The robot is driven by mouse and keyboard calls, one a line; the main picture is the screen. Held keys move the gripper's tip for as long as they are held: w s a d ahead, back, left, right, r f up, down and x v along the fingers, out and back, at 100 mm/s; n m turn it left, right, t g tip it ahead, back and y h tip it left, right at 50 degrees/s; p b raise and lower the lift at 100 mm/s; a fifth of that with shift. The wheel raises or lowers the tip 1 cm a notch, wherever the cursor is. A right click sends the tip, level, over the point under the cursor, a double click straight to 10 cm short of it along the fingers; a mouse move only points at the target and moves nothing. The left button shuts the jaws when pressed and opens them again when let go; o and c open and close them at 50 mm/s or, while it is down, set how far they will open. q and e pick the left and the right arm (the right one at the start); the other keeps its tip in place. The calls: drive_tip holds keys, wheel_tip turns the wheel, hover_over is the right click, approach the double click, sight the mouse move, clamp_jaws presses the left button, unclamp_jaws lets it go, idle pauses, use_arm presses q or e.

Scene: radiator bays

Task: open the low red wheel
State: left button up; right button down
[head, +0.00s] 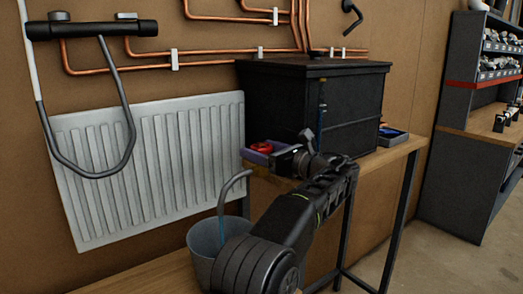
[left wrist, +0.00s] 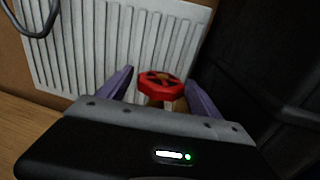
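The low red wheel (head: 262,146) is a small red handwheel in front of the black cabinet, near the radiator's right edge. In the left wrist view the red wheel (left wrist: 160,84) shows its spokes and a brass-coloured part below it. My left gripper (head: 265,154) is at the wheel, its purple fingers partly hidden by its own body in the head view. In the left wrist view its fingers (left wrist: 159,80) stand apart on either side of the wheel, with narrow gaps visible; contact cannot be told. My right gripper is out of view.
A white radiator (head: 165,155) hangs on the wall at left. A black cabinet (head: 300,100) stands on a wooden bench (head: 405,147) close behind the gripper. A grey bucket (head: 204,243) is below. Copper pipes (head: 215,62) and a black pipe loop (head: 122,105) are above.

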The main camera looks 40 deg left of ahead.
sight(270, 152)
use_arm(q)
drive_tip(key=shift+s+d+b, duration=0.1)
drive_tip(key=shift+s+d, duration=0.05)
drive_tip(key=shift+d, duration=1.15)
drive_tip(key=shift+s+d+b, duration=0.1)
drive_tip(key=shift+s+d, duration=0.1)
drive_tip(key=shift+d, duration=1.05)
drive_tip(key=shift+s+d+b, duration=0.1)
drive_tip(key=shift+s+d, duration=0.05)
drive_tip(key=shift+d, duration=1.15)
drive_tip(key=shift+c, duration=0.4)
